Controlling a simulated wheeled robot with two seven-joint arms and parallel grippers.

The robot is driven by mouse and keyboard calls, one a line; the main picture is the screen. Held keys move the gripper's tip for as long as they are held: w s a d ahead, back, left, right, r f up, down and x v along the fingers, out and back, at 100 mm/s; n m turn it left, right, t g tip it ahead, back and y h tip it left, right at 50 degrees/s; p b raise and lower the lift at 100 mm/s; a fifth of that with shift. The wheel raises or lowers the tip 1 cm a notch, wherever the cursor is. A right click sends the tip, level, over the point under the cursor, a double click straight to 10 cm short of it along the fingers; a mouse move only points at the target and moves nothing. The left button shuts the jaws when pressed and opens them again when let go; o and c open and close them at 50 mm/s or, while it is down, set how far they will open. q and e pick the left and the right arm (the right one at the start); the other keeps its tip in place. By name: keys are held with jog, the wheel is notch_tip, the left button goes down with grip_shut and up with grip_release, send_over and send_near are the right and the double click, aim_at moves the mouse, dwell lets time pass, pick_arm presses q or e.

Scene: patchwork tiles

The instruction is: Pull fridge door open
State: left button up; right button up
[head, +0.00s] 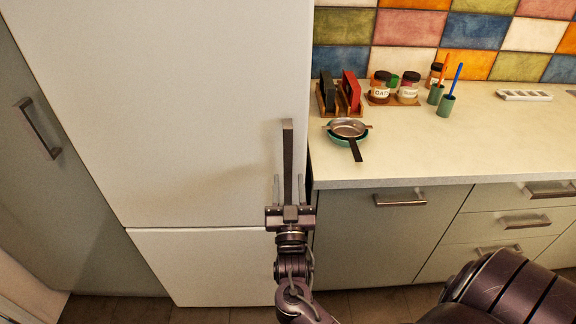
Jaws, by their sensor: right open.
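The white fridge stands at the left of the head view. Its upper door (190,110) looks shut, flush above the lower white panel (205,265). The fridge door handle (288,150) is a grey vertical bar near the door's right edge. My right gripper (289,182) is at the lower part of the handle, with one finger on each side of the bar. The fingers are apart, and the picture does not show them touching the bar. The gripper's palm hides the lower end of the handle. My left gripper is out of view.
A grey cabinet with a handle (38,128) stands left of the fridge. Right of it is a countertop (420,150) with pans (348,130), jars (380,88) and cups (446,105). Drawers with handles (400,199) lie below, beside my right arm.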

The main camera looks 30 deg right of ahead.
aim_at(288, 170)
jog(key=shift+p+x, duration=0.45)
jog(key=shift+x, duration=1.85)
jog(key=shift+f, duration=0.1)
jog(key=shift+c, duration=0.4)
grip_shut()
